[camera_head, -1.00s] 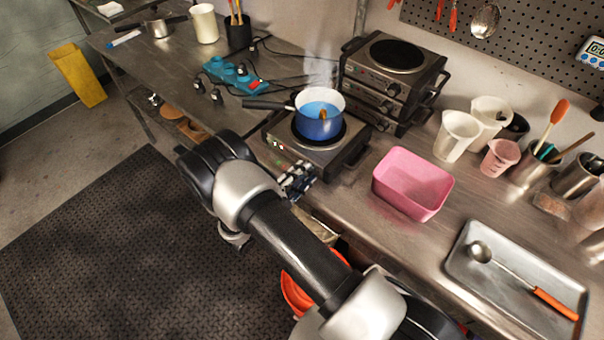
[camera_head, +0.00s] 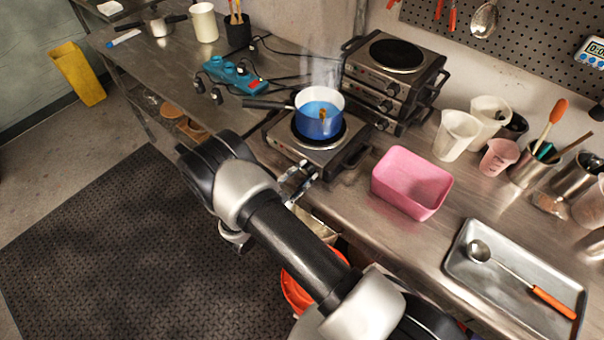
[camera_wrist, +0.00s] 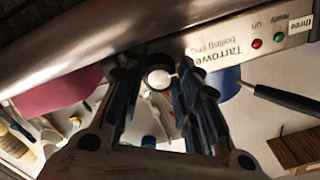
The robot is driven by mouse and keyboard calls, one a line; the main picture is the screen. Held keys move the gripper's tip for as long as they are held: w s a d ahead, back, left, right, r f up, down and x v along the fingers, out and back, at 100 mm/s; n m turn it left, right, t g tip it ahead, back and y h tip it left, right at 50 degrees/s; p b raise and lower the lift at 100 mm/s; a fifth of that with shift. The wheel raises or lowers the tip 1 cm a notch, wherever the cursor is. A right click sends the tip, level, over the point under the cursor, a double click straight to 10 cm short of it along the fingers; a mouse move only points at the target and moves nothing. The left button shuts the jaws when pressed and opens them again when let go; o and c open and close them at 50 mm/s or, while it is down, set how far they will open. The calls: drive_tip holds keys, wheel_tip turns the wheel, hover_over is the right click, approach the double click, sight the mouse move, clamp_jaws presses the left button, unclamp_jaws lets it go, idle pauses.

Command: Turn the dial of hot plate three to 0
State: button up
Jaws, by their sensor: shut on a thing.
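Hot plate three (camera_head: 281,141) stands at the bench's front edge, with a blue pot (camera_head: 318,126) of blue liquid steaming on its ring. In the wrist view its front panel (camera_wrist: 228,60) appears upside down, with the label "three" (camera_wrist: 299,24), a red light and a green light. My gripper (camera_head: 297,181) is at the right part of this front panel. In the wrist view my gripper (camera_wrist: 158,88) has its fingers closed around the round pale-faced dial (camera_wrist: 159,78). The fingers hide most of the dial, and I cannot read its setting.
Stacked hot plates (camera_head: 393,75) stand behind to the right. A pink tub (camera_head: 411,181) sits on the bench to the right. The pot's dark handle (camera_head: 268,104) points left, towards a blue power strip (camera_head: 235,75). An orange bucket (camera_head: 298,293) is below the bench edge.

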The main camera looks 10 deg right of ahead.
idle(0.3)
drive_tip(key=o, duration=1.1)
drive_tip(key=shift+c, duration=0.2)
drive_tip(key=v, duration=1.2)
drive_tip(key=shift+r, duration=0.1)
